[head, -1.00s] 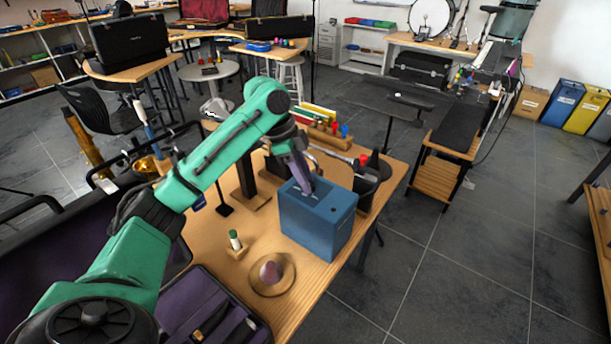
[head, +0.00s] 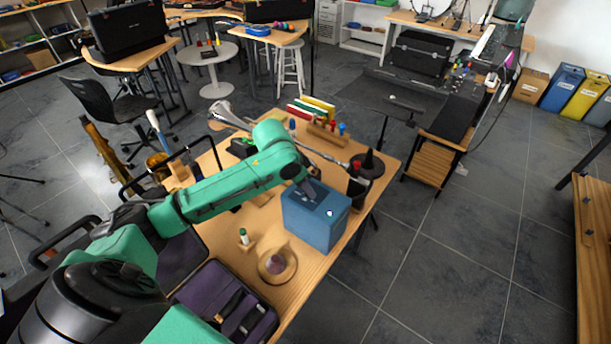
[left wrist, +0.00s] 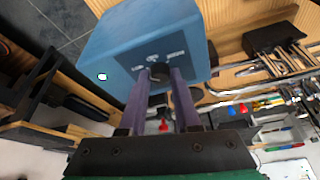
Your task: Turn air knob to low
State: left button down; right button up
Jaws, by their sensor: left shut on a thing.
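The blue box (head: 316,222) stands on the wooden table near its right edge. In the left wrist view the blue box (left wrist: 110,55) shows a dark panel with small pale lettering, too small to read surely. A round black knob (left wrist: 160,71) sits on that panel. My left gripper (left wrist: 162,78) has its two purple fingers on either side of the knob and is shut on it. In the head view my left gripper (head: 308,192) is at the top of the box, and the knob is hidden by it. My right gripper is not in view.
A dark stand (head: 367,166) is close behind the box. Floor right of the table is clear.

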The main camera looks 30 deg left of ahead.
pick_arm(q)
jog(key=shift+r+n+y+p, duration=0.15)
jog(key=shift+n+y+p, duration=0.25)
jog(key=shift+n+p, duration=0.7)
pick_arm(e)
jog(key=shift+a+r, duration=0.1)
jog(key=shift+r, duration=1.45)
pick_arm(q)
jog(key=c, duration=0.6)
grip_release()
jog(key=shift+d, duration=0.1)
jog(key=v, duration=0.4)
jog(key=b+v, duration=0.1)
jog(key=v, duration=0.9)
jog(key=shift+s, duration=0.3)
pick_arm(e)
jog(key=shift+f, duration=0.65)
